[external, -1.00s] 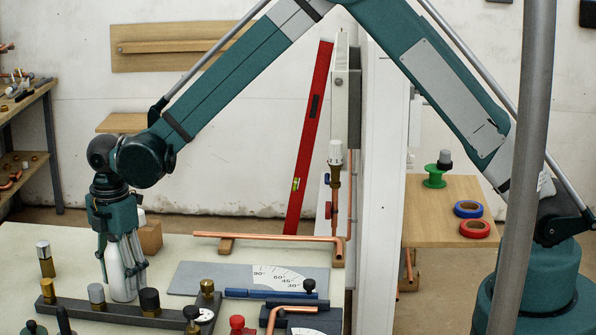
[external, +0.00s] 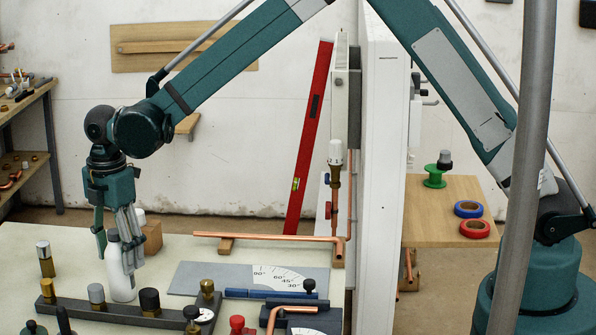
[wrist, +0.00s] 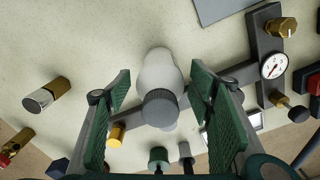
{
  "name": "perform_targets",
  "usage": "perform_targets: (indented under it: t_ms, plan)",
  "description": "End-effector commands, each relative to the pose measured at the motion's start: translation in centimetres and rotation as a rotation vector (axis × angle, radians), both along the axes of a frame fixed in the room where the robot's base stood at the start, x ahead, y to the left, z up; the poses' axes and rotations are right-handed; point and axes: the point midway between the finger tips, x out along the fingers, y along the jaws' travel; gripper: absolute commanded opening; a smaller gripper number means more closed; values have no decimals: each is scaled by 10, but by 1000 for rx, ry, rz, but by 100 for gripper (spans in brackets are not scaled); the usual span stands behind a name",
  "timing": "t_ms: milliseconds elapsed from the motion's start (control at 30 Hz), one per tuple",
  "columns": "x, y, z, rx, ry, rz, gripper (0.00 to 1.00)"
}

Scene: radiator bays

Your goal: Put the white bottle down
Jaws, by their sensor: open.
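The white bottle (external: 119,272) with a grey cap stands upright on the pale bench top (external: 60,240), behind a dark bar that carries valves. In the wrist view the bottle (wrist: 158,72) shows from above, its grey cap (wrist: 160,107) between the fingers. My gripper (external: 121,250) is open above and around the upper part of the bottle. In the wrist view the green finger pads of my gripper (wrist: 160,100) stand apart on both sides of the cap, with a gap to each.
The dark valve bar (external: 125,314) runs close in front of the bottle. A brass and chrome fitting (external: 45,259) stands to the left. A wooden block (external: 151,238) and another white bottle top stand behind. A grey protractor plate (external: 215,279) lies to the right.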

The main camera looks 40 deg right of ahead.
Motion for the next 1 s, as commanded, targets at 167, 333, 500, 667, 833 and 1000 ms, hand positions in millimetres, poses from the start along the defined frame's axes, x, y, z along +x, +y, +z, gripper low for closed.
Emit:
perform_targets:
  t_ms: [167, 333, 500, 667, 833, 1000]
  plan:
    - [0, 0, 29, 0, 0, 0, 53]
    - [0, 0, 49, 0, 0, 0, 53]
    - [0, 0, 58, 0, 0, 0, 53]
    - [0, 0, 61, 0, 0, 0, 53]
    - [0, 0, 60, 0, 0, 0, 53]
    - [0, 0, 60, 0, 0, 0, 53]
